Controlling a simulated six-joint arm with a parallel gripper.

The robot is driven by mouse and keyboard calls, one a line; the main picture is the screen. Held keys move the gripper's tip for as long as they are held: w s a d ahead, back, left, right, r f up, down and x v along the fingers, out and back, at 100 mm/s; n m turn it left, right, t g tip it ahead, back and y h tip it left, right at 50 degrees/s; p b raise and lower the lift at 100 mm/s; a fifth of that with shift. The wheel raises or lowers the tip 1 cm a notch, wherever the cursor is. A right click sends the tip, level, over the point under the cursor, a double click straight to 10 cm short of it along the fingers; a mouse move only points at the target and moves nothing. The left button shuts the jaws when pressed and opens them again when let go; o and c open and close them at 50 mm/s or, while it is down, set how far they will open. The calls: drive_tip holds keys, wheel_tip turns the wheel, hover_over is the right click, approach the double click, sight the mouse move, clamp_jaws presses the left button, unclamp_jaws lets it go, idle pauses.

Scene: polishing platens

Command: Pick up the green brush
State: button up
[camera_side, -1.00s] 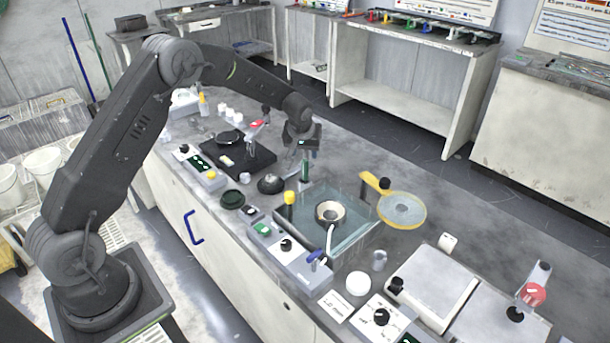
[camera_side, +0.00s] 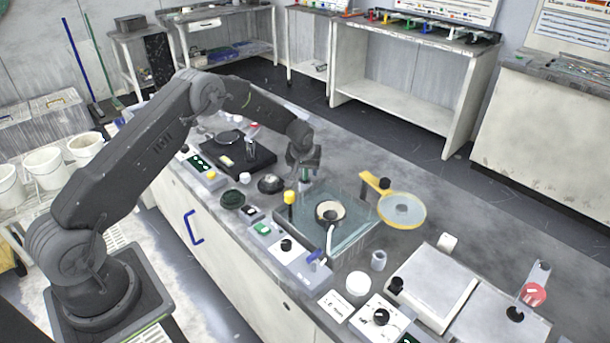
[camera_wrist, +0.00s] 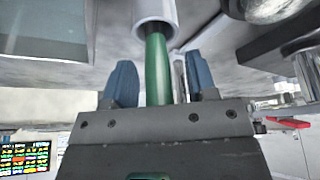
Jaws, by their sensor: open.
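The green brush (camera_side: 304,174) stands upright at the back left corner of the glass-walled basin in the side view, mostly hidden by my gripper (camera_side: 304,166). In the wrist view the brush's green handle (camera_wrist: 157,68) runs between the two blue fingers of my gripper (camera_wrist: 160,82), with a pale grey collar at its far end. There is a visible gap between the handle and each finger. My gripper is open and is lowered around the handle. The brush's lower end is hidden in the side view.
The basin (camera_side: 352,240) holds a round cup-like part (camera_side: 330,212). A yellow-framed magnifier (camera_side: 402,210) lies to its right. A yellow-topped post (camera_side: 290,198) and a dark round knob (camera_side: 271,184) stand close by on the left. Control boxes line the front edge.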

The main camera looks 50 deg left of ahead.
drive_tip(key=shift+c, duration=0.5)
clamp_jaws()
drive_tip(key=shift+r, duration=0.2)
